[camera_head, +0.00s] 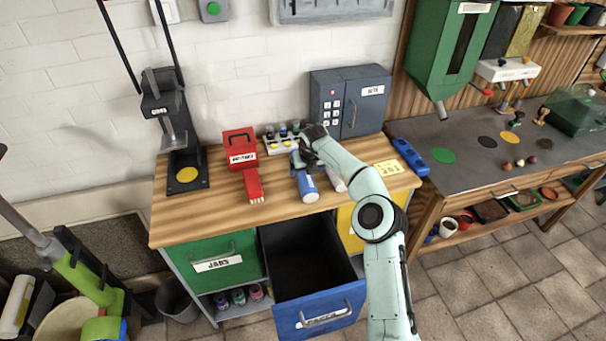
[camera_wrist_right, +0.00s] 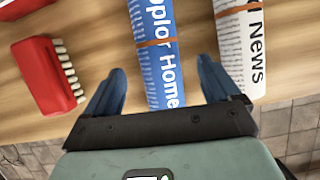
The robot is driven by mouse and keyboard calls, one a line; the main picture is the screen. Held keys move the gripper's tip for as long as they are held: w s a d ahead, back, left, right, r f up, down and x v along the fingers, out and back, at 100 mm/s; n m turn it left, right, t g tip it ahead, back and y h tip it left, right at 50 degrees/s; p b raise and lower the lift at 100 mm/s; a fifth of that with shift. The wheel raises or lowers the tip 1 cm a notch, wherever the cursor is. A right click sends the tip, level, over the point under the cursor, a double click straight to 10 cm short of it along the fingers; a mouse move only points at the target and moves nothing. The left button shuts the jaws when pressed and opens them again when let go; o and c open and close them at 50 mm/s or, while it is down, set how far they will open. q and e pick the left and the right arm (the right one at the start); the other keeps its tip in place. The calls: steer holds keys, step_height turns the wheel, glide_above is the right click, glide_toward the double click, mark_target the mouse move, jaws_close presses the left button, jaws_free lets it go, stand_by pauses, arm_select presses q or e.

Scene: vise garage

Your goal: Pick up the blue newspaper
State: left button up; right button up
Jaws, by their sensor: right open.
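The blue newspaper (camera_head: 307,188) is rolled up and lies on the wooden worktop, with an orange band around it in the right wrist view (camera_wrist_right: 155,50). A white newspaper (camera_wrist_right: 240,45) lies beside it on the right; it is partly hidden behind my arm in the head view (camera_head: 338,183). My right gripper (camera_head: 300,165) is above the worktop at the blue newspaper. In the wrist view its two blue fingers (camera_wrist_right: 160,85) are apart, with the near end of the blue newspaper between them. I cannot tell whether they touch it. My left gripper is not in view.
A red dispenser (camera_head: 243,165) stands left of the newspapers. A grey safe (camera_head: 350,100) is behind, and a yellow note (camera_head: 388,168) lies to the right. The blue drawer (camera_head: 320,312) below is pulled open and looks empty. A black press (camera_head: 172,125) stands at the left.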

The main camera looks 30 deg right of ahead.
mark_target(305, 175)
steer(key=x, duration=0.5)
steer(key=shift+a, duration=0.15)
steer(key=shift+s, duration=0.15)
steer(key=c, duration=1.3)
